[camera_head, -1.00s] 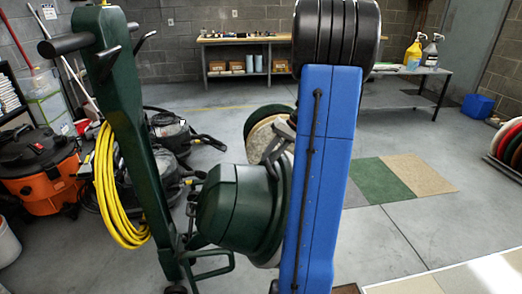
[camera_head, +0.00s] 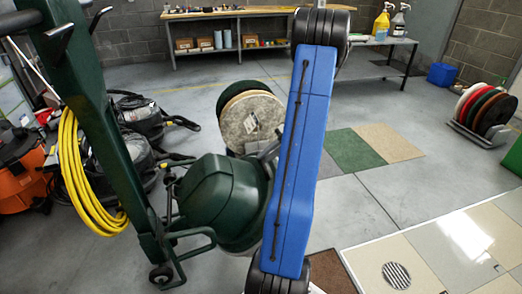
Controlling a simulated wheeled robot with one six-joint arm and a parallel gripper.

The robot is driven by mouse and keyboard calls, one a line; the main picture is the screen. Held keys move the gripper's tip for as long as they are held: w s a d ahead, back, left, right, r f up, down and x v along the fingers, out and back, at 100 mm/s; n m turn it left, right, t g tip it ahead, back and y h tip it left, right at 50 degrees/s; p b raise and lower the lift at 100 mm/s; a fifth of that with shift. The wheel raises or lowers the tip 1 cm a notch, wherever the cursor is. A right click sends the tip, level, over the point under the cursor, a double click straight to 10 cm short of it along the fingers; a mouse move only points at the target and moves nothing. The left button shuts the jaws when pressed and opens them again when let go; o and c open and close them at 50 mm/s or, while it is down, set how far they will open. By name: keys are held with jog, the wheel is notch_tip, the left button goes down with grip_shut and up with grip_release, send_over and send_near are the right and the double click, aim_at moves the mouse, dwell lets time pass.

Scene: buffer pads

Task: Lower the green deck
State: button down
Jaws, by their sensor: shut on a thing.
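The green deck (camera_head: 212,195) is the dark green domed housing of an upright floor machine. It stands tipped on its side near the middle of the view, its round skirt turned to the right. It joins the low end of a dark green handle column (camera_head: 105,130), which leans to the left. A looped green bar (camera_head: 190,240) and a black wheel (camera_head: 161,276) show at the column's foot. My blue arm link crosses in front and hides the deck's right edge and underside. My gripper is not in view, so its place relative to the deck cannot be told.
A yellow cord (camera_head: 75,170) hangs on the column. Round pads (camera_head: 250,120) stand upright behind the deck. Vacuums (camera_head: 140,120) and an orange machine (camera_head: 22,170) crowd the left. A pad rack (camera_head: 480,130) stands at right. Floor is clear between the mats (camera_head: 350,150) and the workbench (camera_head: 270,12).

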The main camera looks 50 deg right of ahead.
jog(key=d+f+t+y, duration=0.1)
jog(key=f, duration=0.5)
jog(key=s+d+f+t+y, duration=0.1)
jog(key=f, duration=0.6)
jog(key=s+d+f+y, duration=0.1)
jog(key=f+y, duration=0.1)
jog(key=f, duration=0.4)
jog(key=shift+d+f+t, duration=0.1)
jog(key=shift+f+t, duration=0.05)
jog(key=shift+t, duration=0.25)
jog(key=w+a+f, duration=0.1)
jog(key=a+f, duration=0.1)
jog(key=f, duration=0.8)
jog(key=w+a+f+y, duration=0.1)
jog(key=f, duration=0.8)
jog(key=shift+w+a+f+t, duration=0.25)
jog(key=shift+a+f+t, duration=0.15)
jog(key=c, duration=1.6)
grip_release()
jog(key=shift+f, duration=0.15)
